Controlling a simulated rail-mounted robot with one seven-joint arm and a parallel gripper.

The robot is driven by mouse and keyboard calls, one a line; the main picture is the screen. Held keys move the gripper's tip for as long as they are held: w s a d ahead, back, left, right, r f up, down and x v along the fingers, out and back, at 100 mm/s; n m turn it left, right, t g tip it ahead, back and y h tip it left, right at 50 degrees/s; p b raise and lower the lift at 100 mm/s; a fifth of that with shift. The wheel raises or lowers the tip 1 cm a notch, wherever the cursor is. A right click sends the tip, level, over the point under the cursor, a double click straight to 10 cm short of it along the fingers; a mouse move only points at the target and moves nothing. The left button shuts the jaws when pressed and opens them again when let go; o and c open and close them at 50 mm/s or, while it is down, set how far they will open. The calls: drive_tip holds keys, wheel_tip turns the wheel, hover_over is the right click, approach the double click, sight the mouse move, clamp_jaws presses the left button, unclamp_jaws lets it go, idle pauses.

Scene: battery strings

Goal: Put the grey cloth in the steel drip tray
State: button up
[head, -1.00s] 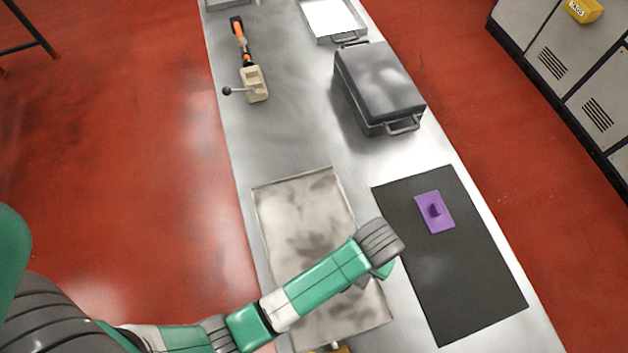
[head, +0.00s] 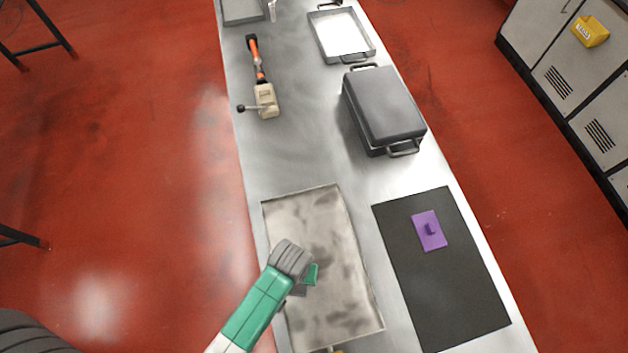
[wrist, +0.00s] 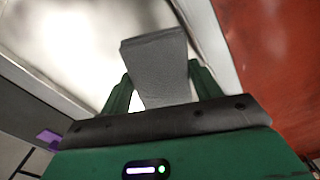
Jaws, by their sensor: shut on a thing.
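The steel drip tray (head: 345,300) is a wide, shallow, stained tray on the bench in the lower middle of the head view. My gripper (head: 305,281) is above its left part. In the wrist view my gripper (wrist: 160,88) has its green fingers on either side of the grey cloth (wrist: 160,65) and is shut on it. The cloth looks like a stiff grey slab and sticks out past the fingertips. Behind it is a bright, blurred, stained surface, with a pale edge and red floor to the right. The cloth is hard to make out in the head view.
A black mat (head: 450,295) with a purple pad (head: 429,231) lies right of the tray. Behind are a dark lidded case (head: 385,105), an orange-handled tool (head: 262,85) and a smaller tray (head: 340,38). Bare bench lies between tray and case.

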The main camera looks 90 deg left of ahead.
hover_over(317, 262)
drive_tip(key=d, duration=0.1)
drive_tip(key=shift+s+d+f, duration=0.15)
drive_tip(key=shift+s+f, duration=0.15)
drive_tip(key=shift+f, duration=0.05)
drive_tip(key=shift+w+a+f+b, duration=0.15)
drive_tip(key=shift+f+b, duration=0.05)
drive_tip(key=shift+f, duration=0.7)
drive_tip(key=shift+w+a+f+b, duration=0.1)
drive_tip(key=shift+w+f+b, duration=0.1)
drive_tip(key=shift+f, duration=0.65)
drive_tip(key=shift+f, duration=0.1)
drive_tip(key=shift+f, duration=0.1)
drive_tip(key=o, duration=1)
wheel_tip(317, 262, up, 12)
drive_tip(key=shift+r+p, duration=0.2)
drive_tip(key=shift+p, duration=0.75)
